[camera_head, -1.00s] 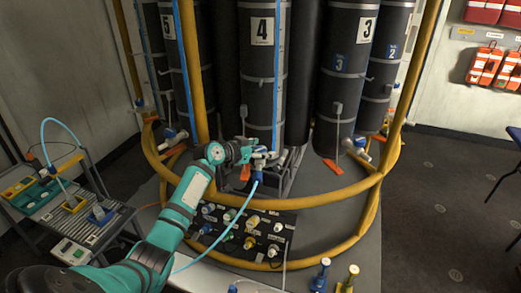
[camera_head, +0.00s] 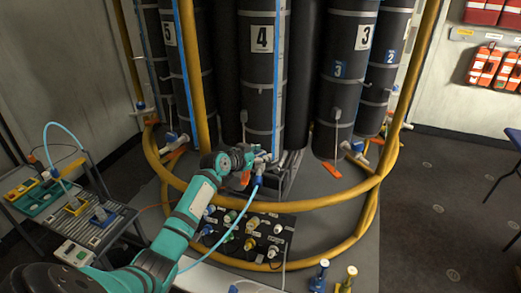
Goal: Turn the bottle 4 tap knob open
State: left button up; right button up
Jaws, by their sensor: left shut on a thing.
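Bottle 4 (camera_head: 262,90) is a tall dark cylinder with a white "4" label, standing in the middle of the rosette. Its tap (camera_head: 263,160) is at the bottle's foot, with a blue fitting and a light blue hose (camera_head: 243,205) running down from it. My left gripper (camera_head: 257,156) reaches in from the left and is at the tap, shut on what appears to be its knob. The fingers and wrist hide most of the knob, so its turn angle cannot be read. My right gripper is not in view.
A yellow tubular rail (camera_head: 300,206) rings the bottles, and my left arm reaches over it. A dark panel (camera_head: 230,245) with several coloured fittings lies below the tap. A grey trolley (camera_head: 125,212) with trays stands at left. The floor at right is mostly clear.

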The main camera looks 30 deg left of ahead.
pick_arm(q)
jog(key=n+y+p, duration=0.1)
jog(key=p, duration=0.2)
jog(key=n+y+p, duration=0.2)
jog(key=p, duration=0.1)
jog(key=shift+d+r+y, duration=0.15)
jog(key=shift+r+y, duration=0.15)
jog(key=shift+r, duration=0.05)
jog(key=shift+f+n+y+p, duration=0.1)
jog(key=shift+n+y+p, duration=0.2)
jog(key=shift+n+p, duration=0.1)
jog(key=shift+f+n+g+y, duration=0.2)
jog(key=shift+n+g+y, duration=0.2)
jog(key=shift+n+y, duration=0.25)
jog(key=shift+f+n+g+y, duration=0.1)
jog(key=shift+n+g+y, duration=0.2)
jog(key=shift+n+y, duration=0.4)
jog(key=shift+y, duration=0.25)
jog(key=o, duration=1.2)
